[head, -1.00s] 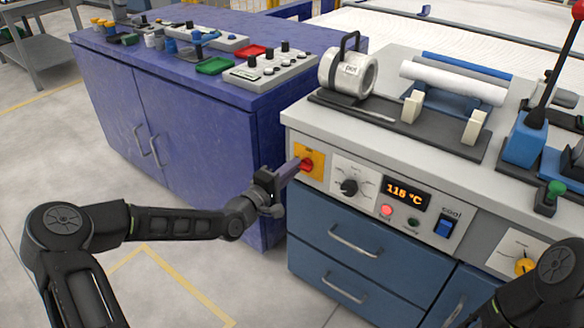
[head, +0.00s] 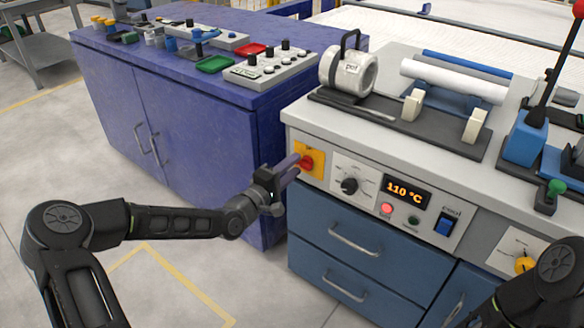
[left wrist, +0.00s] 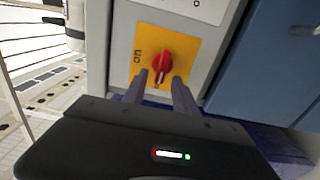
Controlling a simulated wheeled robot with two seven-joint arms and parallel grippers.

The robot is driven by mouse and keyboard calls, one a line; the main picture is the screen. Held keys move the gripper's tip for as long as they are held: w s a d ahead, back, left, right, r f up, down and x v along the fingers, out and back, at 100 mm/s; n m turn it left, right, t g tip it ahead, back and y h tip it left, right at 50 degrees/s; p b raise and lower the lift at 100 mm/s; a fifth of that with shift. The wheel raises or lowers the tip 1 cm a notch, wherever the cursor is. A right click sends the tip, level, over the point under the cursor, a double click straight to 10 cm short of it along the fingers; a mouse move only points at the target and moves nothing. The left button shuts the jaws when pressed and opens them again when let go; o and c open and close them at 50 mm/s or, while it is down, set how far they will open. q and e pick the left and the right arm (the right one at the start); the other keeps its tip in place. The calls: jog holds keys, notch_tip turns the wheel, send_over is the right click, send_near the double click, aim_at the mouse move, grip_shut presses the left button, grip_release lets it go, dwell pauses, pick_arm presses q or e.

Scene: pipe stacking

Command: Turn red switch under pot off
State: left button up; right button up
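The red switch (head: 307,162) is a round knob on a yellow plate at the front left of the grey bench, below the pot (head: 347,72). In the left wrist view the red knob (left wrist: 161,63) shows a white line pointing down toward my fingers, and "on" is printed to its left. My left gripper (head: 291,164) is just in front of the plate. Its two fingers (left wrist: 160,80) are spread apart, with the knob just beyond the tips and nothing held. My right gripper is out of view.
A black dial (head: 349,186), a display (head: 407,191) reading 110 °C and a blue cool switch (head: 447,225) are right of the red switch. A purple cabinet (head: 200,125) stands close on the left. A blue drawer (head: 350,240) is below.

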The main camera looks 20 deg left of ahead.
pick_arm(q)
jog(key=p+v, duration=0.1)
jog(key=v, duration=0.6)
jog(key=shift+s, duration=0.35)
jog(key=shift+a, duration=0.1)
